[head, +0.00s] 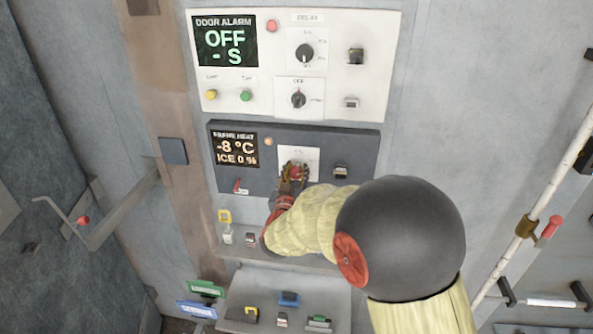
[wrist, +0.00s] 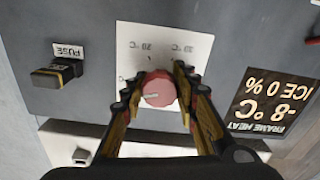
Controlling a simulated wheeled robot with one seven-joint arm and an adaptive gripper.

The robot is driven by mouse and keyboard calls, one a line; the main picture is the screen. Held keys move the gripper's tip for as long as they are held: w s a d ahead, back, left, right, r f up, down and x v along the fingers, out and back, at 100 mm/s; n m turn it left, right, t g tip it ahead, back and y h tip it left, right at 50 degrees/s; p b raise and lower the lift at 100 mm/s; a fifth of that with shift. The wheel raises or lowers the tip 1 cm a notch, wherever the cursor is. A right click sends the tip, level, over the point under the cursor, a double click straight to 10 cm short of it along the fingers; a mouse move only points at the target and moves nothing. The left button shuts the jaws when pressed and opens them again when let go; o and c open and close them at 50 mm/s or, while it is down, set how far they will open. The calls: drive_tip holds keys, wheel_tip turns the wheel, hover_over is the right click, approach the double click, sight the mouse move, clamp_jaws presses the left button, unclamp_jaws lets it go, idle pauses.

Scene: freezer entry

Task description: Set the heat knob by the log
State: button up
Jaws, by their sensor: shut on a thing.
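The heat knob (wrist: 158,88) is a round red knob on a white plate on the dark frame heat panel (head: 360,146). My gripper (head: 294,172) is at the knob, and in the wrist view its two fingers (wrist: 158,86) are closed on the knob's left and right sides. The knob has a pale mark on its face. The plate's temperature marks are partly hidden by the fingers. The frame heat display (head: 236,149) reads -8 °C and ICE 0 %. No log is clearly identifiable.
Above is a white door alarm panel (head: 385,50) with a display reading OFF - S and two black knobs. A fuse (wrist: 55,75) sits beside the knob plate. Below are ledges with small items, including a blue one (head: 289,299). A bent handle (head: 105,225) juts out at left.

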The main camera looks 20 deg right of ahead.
drive_tip(key=shift+f, duration=0.15)
drive_tip(key=o, duration=1.2)
drive_tip(key=v, duration=1.2)
